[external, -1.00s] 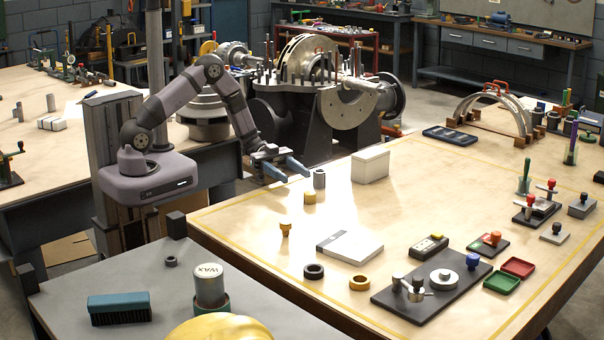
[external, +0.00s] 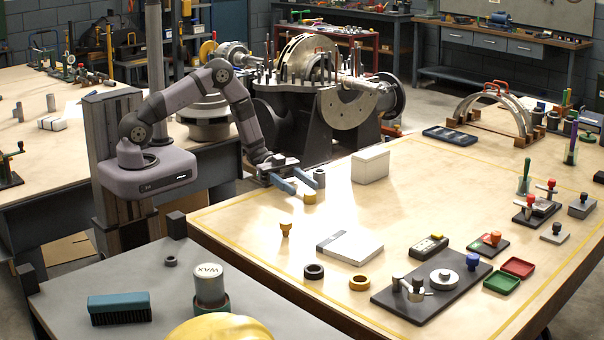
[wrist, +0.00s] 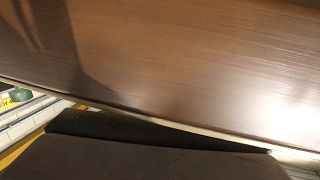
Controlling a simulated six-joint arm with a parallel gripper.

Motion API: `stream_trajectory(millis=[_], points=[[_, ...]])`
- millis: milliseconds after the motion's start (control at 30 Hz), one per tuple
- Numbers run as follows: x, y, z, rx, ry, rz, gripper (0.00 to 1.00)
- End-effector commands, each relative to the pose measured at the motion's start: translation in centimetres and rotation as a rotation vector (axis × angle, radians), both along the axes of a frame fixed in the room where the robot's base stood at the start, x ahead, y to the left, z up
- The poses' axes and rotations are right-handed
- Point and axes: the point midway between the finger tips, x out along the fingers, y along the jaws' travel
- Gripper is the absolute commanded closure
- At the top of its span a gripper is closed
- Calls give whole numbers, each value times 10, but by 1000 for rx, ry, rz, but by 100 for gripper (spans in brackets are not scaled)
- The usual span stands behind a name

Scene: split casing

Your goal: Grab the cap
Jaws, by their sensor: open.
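No piece is plainly marked as the cap. A short brass-coloured piece (external: 310,197) stands on the wooden bench by my gripper, and a similar stepped brass piece (external: 285,229) stands nearer the front. A grey hollow cylinder (external: 319,178) stands just behind the first piece. My gripper (external: 305,188) is open, its two blue fingers low over the bench's left edge. Their tips are at the brass piece and the grey cylinder; I cannot tell whether they touch. The wrist view shows a brown grained surface and a dark shape, with neither the fingers nor these pieces recognisable.
A white box (external: 370,166) stands right of the fingers. A flat white and grey block (external: 349,248), a dark ring (external: 314,271) and a brass ring (external: 359,283) lie nearer the front. A dark fixture plate (external: 400,305) is at front right. The bench between them is clear.

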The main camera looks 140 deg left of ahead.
Motion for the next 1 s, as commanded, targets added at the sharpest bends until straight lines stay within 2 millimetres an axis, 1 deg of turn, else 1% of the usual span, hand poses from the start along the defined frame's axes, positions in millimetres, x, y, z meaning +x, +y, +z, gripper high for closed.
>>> stream_trajectory(millis=[33,100,200,300,500,533,567,600,667,700,1000], points=[[7,-3,3,-2,0,-3,50],[15,-4,2,0,1,-3,50],[23,-6,0,0,1,-1,50],[27,-6,-1,0,1,1,50],[27,-6,-1,0,1,1,50],[27,-6,-1,0,1,1,53],[27,-6,-1,0,1,1,60],[27,-6,-1,0,1,1,69],[27,-6,-1,0,1,1,84],[27,-6,-1,0,1,1,93],[27,-6,-1,0,0,1,94]])
